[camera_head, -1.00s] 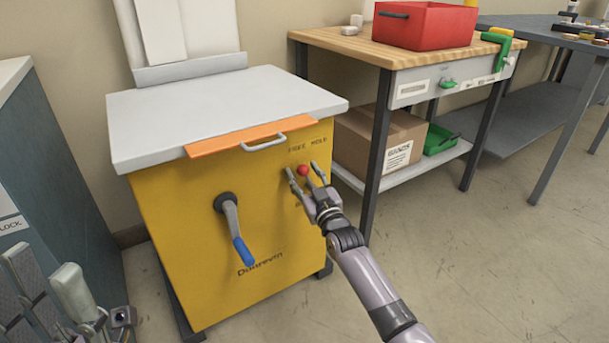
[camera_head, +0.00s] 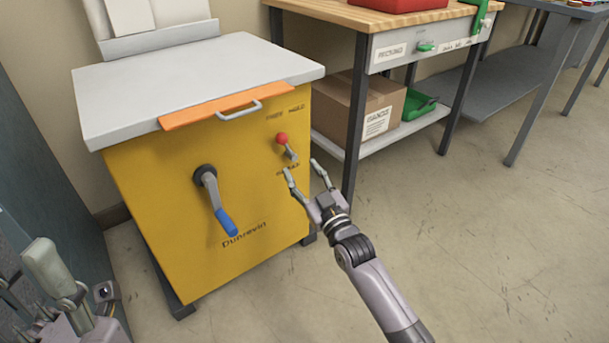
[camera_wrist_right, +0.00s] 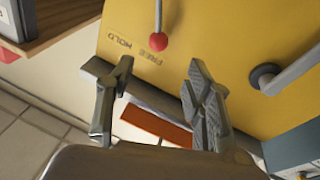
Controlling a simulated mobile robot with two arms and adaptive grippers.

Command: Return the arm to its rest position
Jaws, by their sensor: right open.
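My right gripper (camera_head: 305,174) is open and empty in front of the yellow machine (camera_head: 240,205). Its fingertips are just below and right of a small lever with a red knob (camera_head: 282,138), apart from it. In the right wrist view the open gripper (camera_wrist_right: 160,95) has nothing between its fingers, and the red knob (camera_wrist_right: 158,41) hangs clear beyond them. My left gripper shows only in part at the lower left of the head view; its fingertips are not clear.
The machine has a crank with a blue handle (camera_head: 227,221) and an orange strip with a grey handle (camera_head: 220,106). To the right stands a wooden-topped bench (camera_head: 375,17) with a cardboard box (camera_head: 345,105) and green tray (camera_head: 417,104) on its shelf. Floor at right is clear.

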